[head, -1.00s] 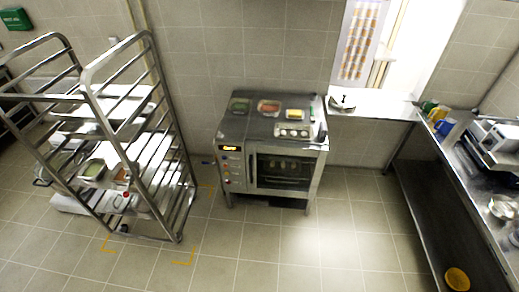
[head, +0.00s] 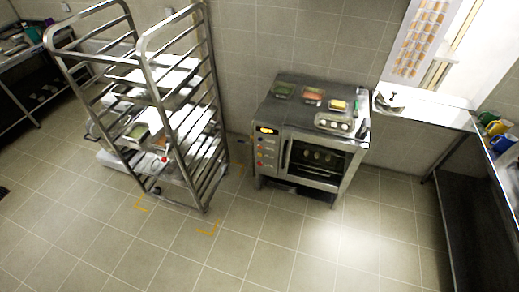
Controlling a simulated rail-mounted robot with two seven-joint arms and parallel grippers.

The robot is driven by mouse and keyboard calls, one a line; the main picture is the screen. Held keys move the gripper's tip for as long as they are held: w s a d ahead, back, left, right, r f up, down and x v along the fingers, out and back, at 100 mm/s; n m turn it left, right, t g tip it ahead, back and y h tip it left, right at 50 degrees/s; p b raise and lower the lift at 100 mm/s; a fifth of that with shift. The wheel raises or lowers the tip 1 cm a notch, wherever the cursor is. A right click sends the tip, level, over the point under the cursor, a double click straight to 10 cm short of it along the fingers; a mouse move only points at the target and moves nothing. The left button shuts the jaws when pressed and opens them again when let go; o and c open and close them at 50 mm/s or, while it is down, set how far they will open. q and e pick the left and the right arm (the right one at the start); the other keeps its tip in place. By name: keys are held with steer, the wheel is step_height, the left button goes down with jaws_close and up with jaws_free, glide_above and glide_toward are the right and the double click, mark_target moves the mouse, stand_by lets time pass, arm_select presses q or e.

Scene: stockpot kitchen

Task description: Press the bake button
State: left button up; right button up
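The oven (head: 312,142) stands against the tiled wall near the middle of the head view. Its control panel (head: 266,150) is on the left of its front, with a lit orange display (head: 267,131) at the top and several small coloured buttons or knobs below. The labels are too small to read, so I cannot tell which is the bake button. Neither of my grippers shows in the head view.
A tall metal rack (head: 160,110) with trays stands left of the oven. Small containers (head: 312,96) sit on the oven top. A steel counter (head: 425,112) runs along the right, and another table (head: 28,65) is at far left. The tiled floor (head: 270,235) in front is clear.

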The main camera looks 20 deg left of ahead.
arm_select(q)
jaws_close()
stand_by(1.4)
